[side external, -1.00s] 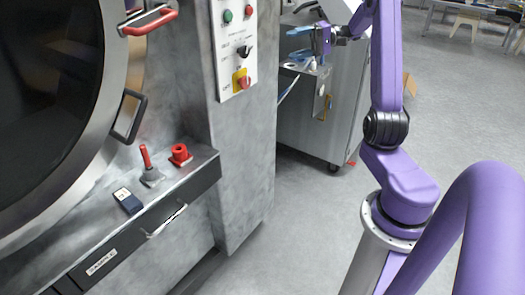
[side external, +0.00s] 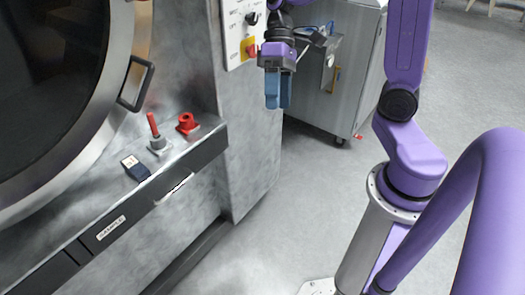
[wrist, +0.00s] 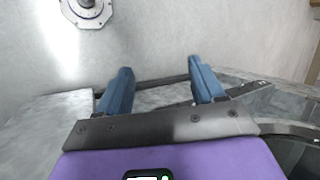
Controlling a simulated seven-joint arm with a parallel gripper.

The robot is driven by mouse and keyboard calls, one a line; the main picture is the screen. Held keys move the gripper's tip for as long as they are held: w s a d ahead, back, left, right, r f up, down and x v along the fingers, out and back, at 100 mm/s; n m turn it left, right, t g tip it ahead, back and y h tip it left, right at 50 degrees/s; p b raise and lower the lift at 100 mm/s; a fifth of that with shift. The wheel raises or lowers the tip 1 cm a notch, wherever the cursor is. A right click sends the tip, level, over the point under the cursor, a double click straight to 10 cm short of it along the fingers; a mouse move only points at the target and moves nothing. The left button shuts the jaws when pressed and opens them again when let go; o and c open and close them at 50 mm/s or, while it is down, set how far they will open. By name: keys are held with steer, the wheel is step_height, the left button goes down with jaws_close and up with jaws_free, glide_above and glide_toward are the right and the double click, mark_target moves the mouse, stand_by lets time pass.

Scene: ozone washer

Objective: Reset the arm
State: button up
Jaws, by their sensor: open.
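My gripper (side external: 278,103) is in the upper middle of the side external view, pointing down beside the control panel of the washer. Its blue fingers are apart with nothing between them. In the wrist view my gripper (wrist: 160,85) shows two blue fingers spread apart and empty, with pale floor and grey surfaces beyond. No object is in its hold.
The grey washer (side external: 190,232) with its round door fills the left. Its ledge bears a red lever (side external: 153,126), a red knob (side external: 187,123) and a small dark device (side external: 135,168). A metal cabinet (side external: 345,75) stands behind my gripper.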

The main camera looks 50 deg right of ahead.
steer(key=s+f+n+t+h, duration=0.2)
steer(key=s+n, duration=0.3)
steer(key=s, duration=0.2)
steer(key=s+a+f+n+t+h, duration=0.1)
steer(key=s+n+h, duration=0.2)
steer(key=s, duration=0.4)
steer(key=shift+s+a+f+n+t, duration=0.3)
steer(key=shift+f+n+t, duration=0.1)
steer(key=shift+n, duration=0.5)
